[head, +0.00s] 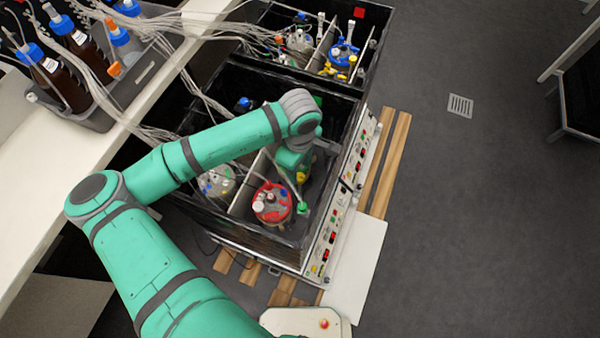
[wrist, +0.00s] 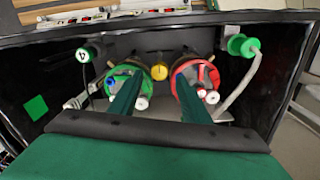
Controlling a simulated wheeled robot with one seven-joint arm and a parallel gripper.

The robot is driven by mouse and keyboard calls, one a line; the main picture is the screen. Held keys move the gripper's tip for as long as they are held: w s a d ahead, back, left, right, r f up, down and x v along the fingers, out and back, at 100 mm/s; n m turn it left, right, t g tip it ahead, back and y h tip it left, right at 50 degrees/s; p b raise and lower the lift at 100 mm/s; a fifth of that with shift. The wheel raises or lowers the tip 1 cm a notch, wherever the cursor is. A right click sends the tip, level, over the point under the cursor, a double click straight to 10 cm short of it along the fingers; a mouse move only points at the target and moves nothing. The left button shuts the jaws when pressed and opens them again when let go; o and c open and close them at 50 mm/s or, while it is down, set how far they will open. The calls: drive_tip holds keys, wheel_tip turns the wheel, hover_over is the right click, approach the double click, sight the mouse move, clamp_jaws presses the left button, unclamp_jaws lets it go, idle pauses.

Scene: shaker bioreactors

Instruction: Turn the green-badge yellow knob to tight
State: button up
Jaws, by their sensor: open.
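The yellow knob (wrist: 159,70) shows in the wrist view between a green-ringed vessel and a red-ringed vessel. A small yellow part (head: 301,177) shows beside my gripper in the head view. A green square badge (wrist: 36,107) is on the dark inner wall of the same bin, at left in the wrist view. My gripper (wrist: 158,78) is open, its two green fingers pointing into the bin. The knob appears between the fingertips in the picture; I cannot tell the depth gap or whether they touch. In the head view my arm hides much of this spot.
The green-ringed vessel (wrist: 116,80) and red-ringed vessel (wrist: 212,77) stand close beside the fingers. A green cap (wrist: 240,46) on a pale tube is at right. Loose tubes (head: 190,85) cross the bin. Another bin with a red badge (head: 359,12) is behind; open floor lies right.

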sight(300, 176)
drive_tip(key=shift+f, duration=2.2)
drive_tip(key=c, duration=1)
